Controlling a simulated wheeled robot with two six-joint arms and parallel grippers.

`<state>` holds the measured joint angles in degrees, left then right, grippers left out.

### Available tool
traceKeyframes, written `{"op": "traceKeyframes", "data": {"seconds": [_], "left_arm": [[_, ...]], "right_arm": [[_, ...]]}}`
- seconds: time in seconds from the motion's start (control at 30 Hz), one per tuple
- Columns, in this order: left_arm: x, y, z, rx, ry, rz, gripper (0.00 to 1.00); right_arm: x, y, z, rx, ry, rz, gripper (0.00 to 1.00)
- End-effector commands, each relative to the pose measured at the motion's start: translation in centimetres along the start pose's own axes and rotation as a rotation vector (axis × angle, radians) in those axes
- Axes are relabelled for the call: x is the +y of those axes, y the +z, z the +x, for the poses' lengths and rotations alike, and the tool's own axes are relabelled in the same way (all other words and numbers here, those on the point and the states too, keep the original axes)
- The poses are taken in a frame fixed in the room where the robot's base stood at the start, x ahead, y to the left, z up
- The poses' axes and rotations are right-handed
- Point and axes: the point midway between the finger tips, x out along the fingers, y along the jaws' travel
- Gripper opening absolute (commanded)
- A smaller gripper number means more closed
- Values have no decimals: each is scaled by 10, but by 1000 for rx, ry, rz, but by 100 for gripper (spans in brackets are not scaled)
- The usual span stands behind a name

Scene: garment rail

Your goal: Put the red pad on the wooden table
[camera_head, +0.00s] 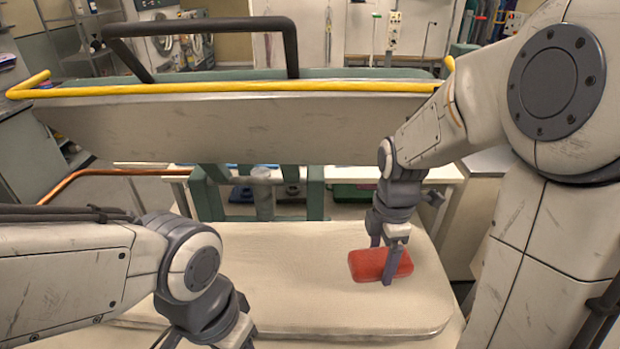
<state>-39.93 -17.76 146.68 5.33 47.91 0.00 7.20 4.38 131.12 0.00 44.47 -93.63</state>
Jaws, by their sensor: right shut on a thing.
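The red pad (362,265) is a small rounded block, over the right part of a cream padded board (290,290). My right gripper (384,262) is shut on it from above, one finger in front of the pad and the other behind it. The pad is low over the board; I cannot tell whether it touches it. My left gripper (235,335) is at the bottom edge, left of the pad, with its fingertips cut off. No surface shows clear wood grain, so I cannot tell for sure which one is the wooden table.
A long grey beam with a yellow rail (250,88) and a black handle (205,28) crosses behind the board. Green posts (316,195) stand below it. A pale bench (345,174) lies farther back. The middle of the cream board is clear.

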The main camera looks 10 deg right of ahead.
Motion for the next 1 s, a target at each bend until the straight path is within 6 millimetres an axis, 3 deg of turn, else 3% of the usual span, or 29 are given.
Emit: {"op": "traceKeyframes", "data": {"seconds": [0.23, 0.7, 1.0], "left_arm": [[0, 0, 0, 0, 0, 0, 50], [0, 0, 0, 0, 0, 0, 50], [0, 0, 0, 0, 0, 0, 50]], "right_arm": [[9, -4, 11, 0, -3, 192, 20], [47, -29, 67, -2, -3, 1113, 20], [58, -39, 89, -1, -1, 1466, 20]]}}
